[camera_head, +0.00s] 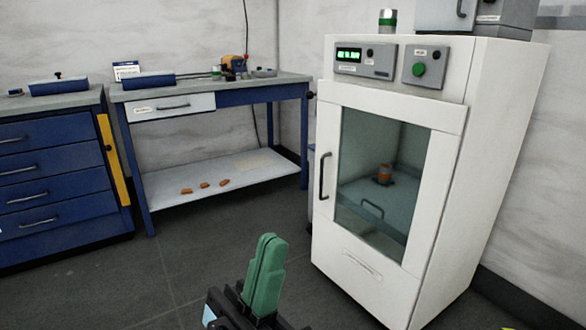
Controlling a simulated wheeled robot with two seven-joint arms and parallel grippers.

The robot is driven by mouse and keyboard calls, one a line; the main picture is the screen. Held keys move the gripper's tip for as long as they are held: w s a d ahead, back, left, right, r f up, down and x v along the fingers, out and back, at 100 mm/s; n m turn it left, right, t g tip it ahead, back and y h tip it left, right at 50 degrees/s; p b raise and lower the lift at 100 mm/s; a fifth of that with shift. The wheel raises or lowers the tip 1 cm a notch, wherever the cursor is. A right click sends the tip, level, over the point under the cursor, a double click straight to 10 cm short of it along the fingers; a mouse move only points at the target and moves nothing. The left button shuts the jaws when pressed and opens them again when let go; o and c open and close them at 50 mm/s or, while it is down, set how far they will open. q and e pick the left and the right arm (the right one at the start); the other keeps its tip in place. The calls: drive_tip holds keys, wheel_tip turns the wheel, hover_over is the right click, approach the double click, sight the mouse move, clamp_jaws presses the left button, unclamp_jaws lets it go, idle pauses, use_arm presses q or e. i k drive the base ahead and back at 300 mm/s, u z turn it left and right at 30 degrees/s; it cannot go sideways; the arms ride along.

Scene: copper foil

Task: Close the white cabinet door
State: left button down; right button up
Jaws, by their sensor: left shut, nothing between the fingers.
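The white cabinet (495,150) stands at the right. Its white door (384,97) has a large glass window (385,170) and a dark vertical handle (323,176) on its left side. The door looks flush with the cabinet front, and I see no clear gap at its edges. Through the glass, an orange and dark object (384,174) shows inside. My left gripper (266,262) has green fingers pressed together, empty. It shows at the bottom centre, in front and left of the cabinet, apart from the door in the picture. My right gripper is not visible.
A blue workbench (225,92) with a lower shelf (240,163) holding several small orange pieces stands at the back left. A blue drawer unit (55,180) is at far left. The dark floor (180,250) between them and the cabinet is clear.

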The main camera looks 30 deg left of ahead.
sight(388, 288)
drive_tip(key=u, duration=1.15)
drive_tip(key=i, duration=0.85)
drive_tip(key=z, duration=0.8)
drive_tip(key=i, duration=0.6)
drive_tip(key=z, duration=0.55)
